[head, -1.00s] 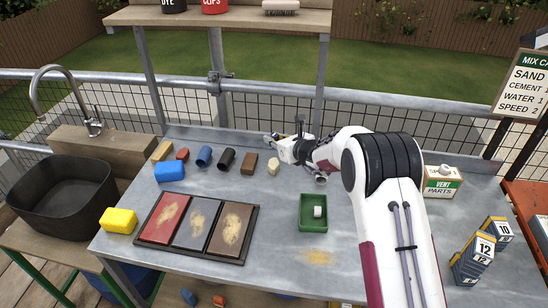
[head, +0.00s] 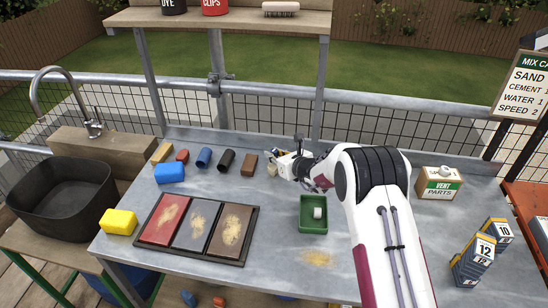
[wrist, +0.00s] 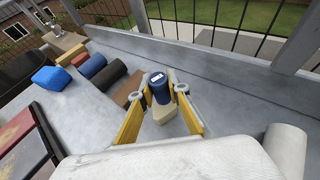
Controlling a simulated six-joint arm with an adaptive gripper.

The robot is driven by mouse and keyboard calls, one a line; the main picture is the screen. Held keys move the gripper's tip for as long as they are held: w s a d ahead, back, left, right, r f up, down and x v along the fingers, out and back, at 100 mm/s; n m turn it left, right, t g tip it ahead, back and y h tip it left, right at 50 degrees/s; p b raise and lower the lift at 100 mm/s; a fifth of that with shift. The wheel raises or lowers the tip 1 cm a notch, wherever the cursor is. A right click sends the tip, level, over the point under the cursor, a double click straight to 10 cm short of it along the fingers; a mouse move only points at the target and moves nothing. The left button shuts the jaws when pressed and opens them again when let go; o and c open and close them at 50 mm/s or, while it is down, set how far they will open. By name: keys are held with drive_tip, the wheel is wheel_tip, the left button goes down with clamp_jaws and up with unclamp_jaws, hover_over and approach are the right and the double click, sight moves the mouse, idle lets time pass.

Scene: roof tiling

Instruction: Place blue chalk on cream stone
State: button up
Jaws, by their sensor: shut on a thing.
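The blue chalk (wrist: 160,88), a dark blue cylinder with a pale mark on its end, is between the yellow fingers of my gripper (wrist: 163,96) in the wrist view. My gripper (head: 276,156) is shut on it. The cream stone (wrist: 164,115) shows just beneath the chalk, partly hidden by it. In the head view the cream stone (head: 272,170) lies on the grey table, right of a brown block, with my gripper directly over it. I cannot tell whether chalk and stone touch.
Left of the stone are a brown block (head: 249,164), a black cylinder (head: 226,160), a blue cylinder (head: 204,157) and a blue sponge (head: 169,173). A three-panel tray (head: 246,251) lies nearer. A green tray (head: 313,226) sits to the right. The table between is clear.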

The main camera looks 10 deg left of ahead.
drive_tip(key=shift+f, duration=0.6)
drive_tip(key=shift+f, duration=0.15)
drive_tip(key=o, duration=0.9)
drive_tip(key=shift+r, duration=0.2)
drive_tip(key=v, duration=1.2)
idle(0.5)
